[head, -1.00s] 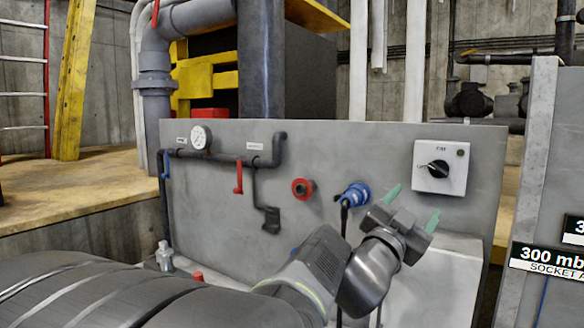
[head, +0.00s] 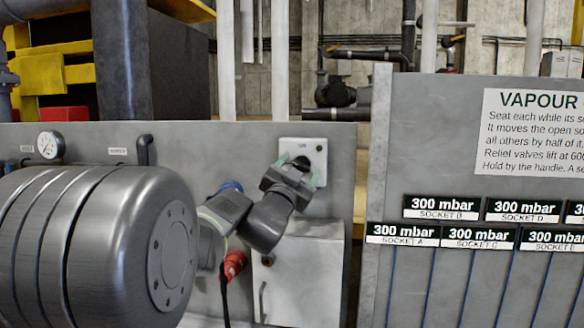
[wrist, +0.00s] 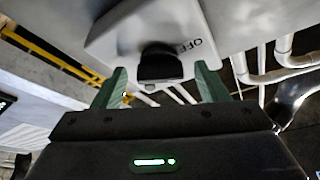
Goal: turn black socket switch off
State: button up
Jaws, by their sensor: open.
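The switch is a black knob (wrist: 159,65) on a white box (wrist: 140,35). The word OFF is printed beside the knob in the wrist view. In the head view the white box (head: 316,145) sits on the grey panel, and my gripper covers part of it and of the knob. My gripper (head: 298,168) is open in front of the box. In the wrist view its two green fingers (wrist: 160,82) stand apart, one on each side of the knob, with nothing held. I cannot tell whether they touch the knob or exactly which way it points.
A blue connector (head: 231,187) and a red plug (head: 233,265) show beside my arm. A pale cabinet (head: 310,272) stands below the box. At right is a grey board (head: 440,110) with several 300 mbar displays. A pressure gauge (head: 48,144) is at left.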

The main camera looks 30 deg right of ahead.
jog(key=shift+c, duration=0.2)
jog(key=c, duration=0.9)
jog(key=shift+f+n+b, duration=0.2)
jog(key=shift+n+b, duration=0.4)
jog(key=shift+b, duration=0.3)
jog(key=shift+c, duration=0.2)
jog(key=shift+d+f+n+t+y+b, duration=0.15)
jog(key=shift+n+t+y+b, duration=0.15)
jog(key=shift+n+t+b, duration=0.55)
jog(key=n+t+y+b, duration=0.1)
jog(key=n+b, duration=0.2)
jog(key=b, duration=0.1)
jog(key=shift+s+n+b, duration=0.1)
jog(key=shift+n+b, duration=0.2)
jog(key=shift+n, duration=0.05)
jog(key=shift+r+n+t+y+b, duration=0.2)
jog(key=shift+n+t+y+b, duration=0.25)
jog(key=shift+n+b, duration=0.35)
jog(key=shift+r, duration=0.1)
jog(key=o, duration=1)
